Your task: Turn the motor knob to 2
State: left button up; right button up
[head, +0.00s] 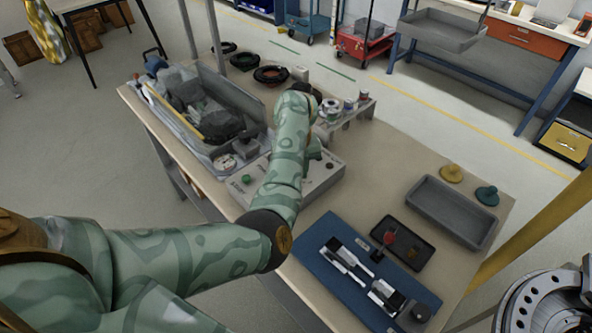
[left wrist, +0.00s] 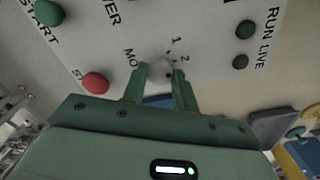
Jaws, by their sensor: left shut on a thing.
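The pale motor knob (left wrist: 160,67) sits on the light grey control panel (left wrist: 205,88) in the left wrist view. The numbers 1 and 2 are printed beside it, and part of the motor label shows to its left. My left gripper (left wrist: 161,79) is shut on the knob, one green finger on each side. The fingers partly cover the knob, and I cannot tell where its pointer sits. In the head view the panel box (head: 318,181) stands on the table, and my left arm hides the knob and fingertips. My right gripper is not in view.
In the left wrist view, a green start button (left wrist: 48,12), a red button (left wrist: 95,82) and two dark lamps (left wrist: 243,29) surround the knob. In the head view, a bin of grey stones (head: 205,105), a grey tray (head: 450,212) and a blue mat (head: 325,275) share the table.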

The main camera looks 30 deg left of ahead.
pick_arm(q)
jog(key=o, duration=1)
jog(key=shift+r, duration=0.1)
notch_tip(320, 180, up, 16)
jog(key=p, duration=0.6)
jog(key=shift+r+p, duration=0.1)
jog(key=shift+p, duration=0.25)
